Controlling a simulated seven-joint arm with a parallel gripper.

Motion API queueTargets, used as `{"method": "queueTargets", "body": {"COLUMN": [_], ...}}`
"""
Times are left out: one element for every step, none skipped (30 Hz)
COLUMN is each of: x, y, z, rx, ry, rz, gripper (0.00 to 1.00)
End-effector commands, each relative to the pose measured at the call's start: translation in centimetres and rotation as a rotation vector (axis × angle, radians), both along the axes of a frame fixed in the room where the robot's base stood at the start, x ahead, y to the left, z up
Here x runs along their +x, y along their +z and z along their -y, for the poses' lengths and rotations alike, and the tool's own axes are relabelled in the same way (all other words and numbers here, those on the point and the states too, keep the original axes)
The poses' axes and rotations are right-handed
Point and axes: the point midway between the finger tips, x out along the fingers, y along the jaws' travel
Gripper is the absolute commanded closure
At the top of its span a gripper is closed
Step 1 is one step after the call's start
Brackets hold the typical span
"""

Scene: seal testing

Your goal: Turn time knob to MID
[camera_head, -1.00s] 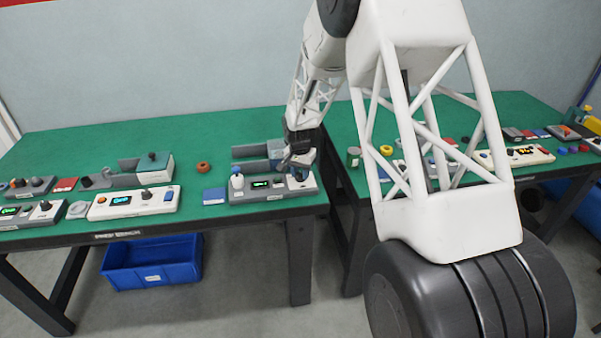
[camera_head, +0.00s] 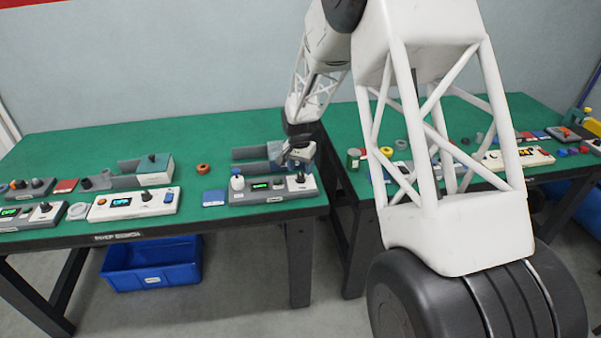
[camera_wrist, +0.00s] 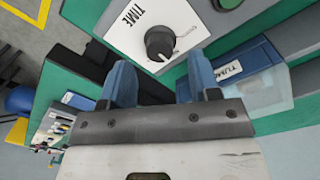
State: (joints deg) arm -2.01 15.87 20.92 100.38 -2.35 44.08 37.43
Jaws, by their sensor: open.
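The time knob (camera_wrist: 161,43) is a round black knob on a white panel (camera_wrist: 130,30) marked TIME, at the top of the wrist view. Small marks beside the knob are too small to read, and I cannot tell its setting. In the head view the knob (camera_head: 300,178) sits at the right end of a grey tester (camera_head: 268,198) with a green display. My gripper (camera_wrist: 161,72) is open, with its two blue fingers apart. In the wrist picture the knob appears beyond the fingertips, between their lines, apart from both. My gripper (camera_head: 298,152) is above and behind the knob in the head view.
A grey fixture (camera_head: 252,153) lies behind. In the wrist view a blue labelled part with a clear block (camera_wrist: 268,95) lies right of the fingers.

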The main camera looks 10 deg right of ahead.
Motion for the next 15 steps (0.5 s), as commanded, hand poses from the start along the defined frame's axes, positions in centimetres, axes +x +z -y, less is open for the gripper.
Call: {"method": "queueTargets", "body": {"x": [0.1, 0.1, 0.1, 0.1, 0.1, 0.1, 0.1, 0.1, 0.1, 0.1, 0.1, 0.1, 0.1, 0.1, 0.1], "y": [0.8, 1.2, 1.8, 2.2, 2.5, 3.0, 3.3, 3.6, 3.9, 4.1, 4.3, 4.5, 4.7, 4.7, 4.8], "z": [0.0, 0.0, -0.1, -0.1, -0.1, -0.1, -0.1, -0.1, -0.1, -0.1, -0.1, -0.1, -0.1, -0.1, -0.1], "rx": [0.0, 0.0, 0.0, 0.001, 0.001, 0.001, 0.001, 0.001, 0.0, 0.0, 0.0, 0.0, 0.0, 0.0, 0.0], "ry": [0.0, 0.0, 0.0, 0.0, 0.0, 0.0, 0.0, 0.0, 0.0, 0.0, 0.0, 0.0, 0.0, 0.0, 0.0], "rz": [0.004, 0.004, 0.004, 0.003, 0.003, 0.003, 0.003, 0.003, 0.002, 0.001, 0.001, 0.001, 0.001, 0.001, 0.001], "gripper": [0.44, 0.44, 0.44, 0.44, 0.44, 0.44, 0.44, 0.44, 0.44, 0.44, 0.44, 0.44, 0.44, 0.44, 0.44]}}
